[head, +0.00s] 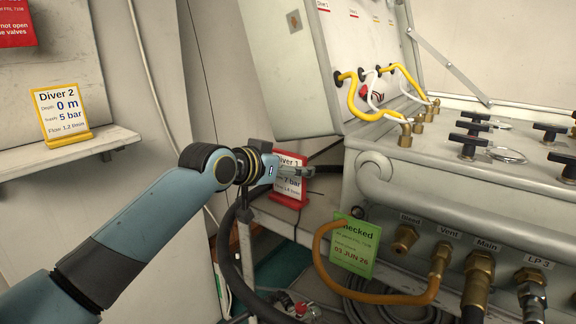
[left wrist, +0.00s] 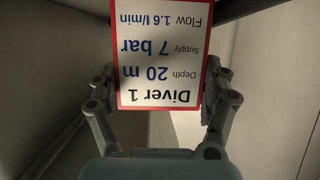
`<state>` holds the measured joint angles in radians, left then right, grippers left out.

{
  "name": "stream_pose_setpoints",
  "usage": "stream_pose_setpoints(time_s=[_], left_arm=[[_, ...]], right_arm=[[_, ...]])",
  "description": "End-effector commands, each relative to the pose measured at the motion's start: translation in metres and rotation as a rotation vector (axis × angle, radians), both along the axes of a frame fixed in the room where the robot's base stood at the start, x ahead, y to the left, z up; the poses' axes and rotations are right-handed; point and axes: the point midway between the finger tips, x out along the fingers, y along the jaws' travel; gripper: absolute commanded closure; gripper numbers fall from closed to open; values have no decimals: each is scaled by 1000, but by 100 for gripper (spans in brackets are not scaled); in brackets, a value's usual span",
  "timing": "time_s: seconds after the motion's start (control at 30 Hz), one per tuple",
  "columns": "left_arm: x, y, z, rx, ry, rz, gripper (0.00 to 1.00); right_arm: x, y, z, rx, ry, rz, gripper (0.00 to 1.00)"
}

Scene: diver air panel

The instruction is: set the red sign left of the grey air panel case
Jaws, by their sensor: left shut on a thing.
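The red-framed sign (head: 289,187), headed Diver 1, is in the middle of the head view, just left of the grey air panel case (head: 450,178). My left gripper (head: 294,172) is shut on it and covers part of its face. In the left wrist view the sign (left wrist: 165,62) shows upside down between the two fingers of my left gripper (left wrist: 160,88), one at each side edge. The sign is near a light ledge beside the case; I cannot tell whether its foot touches it. My right gripper is not in view.
A yellow Diver 2 sign (head: 62,114) stands on a wall shelf (head: 70,160) at left. A green tag (head: 355,247) hangs on the case front by an orange hose (head: 322,262). The case lid (head: 290,75) stands open. Dark hoses run below the ledge.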

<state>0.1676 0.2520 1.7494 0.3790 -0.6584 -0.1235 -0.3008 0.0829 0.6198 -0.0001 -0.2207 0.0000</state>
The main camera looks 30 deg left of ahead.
Motion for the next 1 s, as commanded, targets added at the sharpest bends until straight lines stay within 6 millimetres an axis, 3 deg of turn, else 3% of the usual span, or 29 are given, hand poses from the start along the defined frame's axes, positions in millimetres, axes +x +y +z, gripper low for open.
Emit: stream_pose_setpoints(time_s=[0.03, 0.17, 0.53, 1.0], left_arm=[[0, 0, -1, 0, 1, 0, 16], [0, 0, -1, 0, 1, 0, 0], [-5, 1, 4, 2, 2, 1, 0], [-94, 12, 37, 5, 1, -2, 0]], right_arm=[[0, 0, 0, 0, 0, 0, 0], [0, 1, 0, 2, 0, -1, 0], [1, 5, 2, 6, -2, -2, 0], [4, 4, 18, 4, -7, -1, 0]])
